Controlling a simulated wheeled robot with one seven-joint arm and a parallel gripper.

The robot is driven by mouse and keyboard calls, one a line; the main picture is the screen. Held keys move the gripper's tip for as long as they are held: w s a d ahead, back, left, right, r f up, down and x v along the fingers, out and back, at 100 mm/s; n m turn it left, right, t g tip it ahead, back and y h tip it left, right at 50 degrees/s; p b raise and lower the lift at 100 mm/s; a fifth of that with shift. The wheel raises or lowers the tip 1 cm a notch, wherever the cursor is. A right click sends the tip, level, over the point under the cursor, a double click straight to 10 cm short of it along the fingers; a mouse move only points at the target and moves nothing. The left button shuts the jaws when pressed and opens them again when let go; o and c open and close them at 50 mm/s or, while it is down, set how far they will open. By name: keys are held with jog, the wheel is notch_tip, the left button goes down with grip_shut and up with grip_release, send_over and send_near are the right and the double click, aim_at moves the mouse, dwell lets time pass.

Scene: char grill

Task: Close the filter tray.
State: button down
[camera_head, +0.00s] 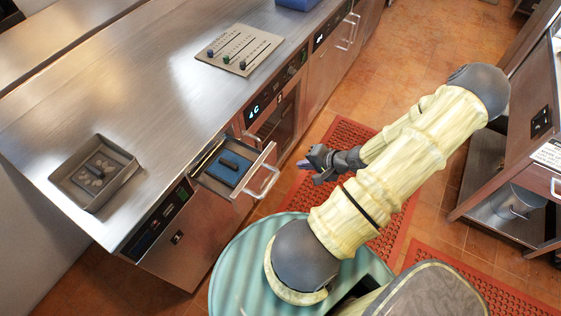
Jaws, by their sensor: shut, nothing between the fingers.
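The filter tray (209,182) is a small metal drawer pulled out from the front of the steel counter unit, left of centre in the head view. A blue item with a dark bar on top (229,168) lies in it. A silver bar handle (264,175) is on its front. My gripper (303,165) is to the right of the handle, apart from it, with fingers pointing left towards it. The gripper is shut and holds nothing. The fingers look small here.
A metal pan (66,181) and a board with sliders (238,49) lie on the counter (150,100). A blue container (297,3) is at the top. Red mats (342,140) cover the aisle floor. A steel cart (505,205) stands at right.

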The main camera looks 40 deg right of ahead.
aim_at(273, 160)
jog(key=x, duration=0.3)
jog(key=w+r+x, duration=0.1)
jog(key=x, duration=0.4)
jog(key=shift+w+a, duration=0.55)
jog(key=shift+w, duration=0.35)
jog(key=shift+w, duration=0.1)
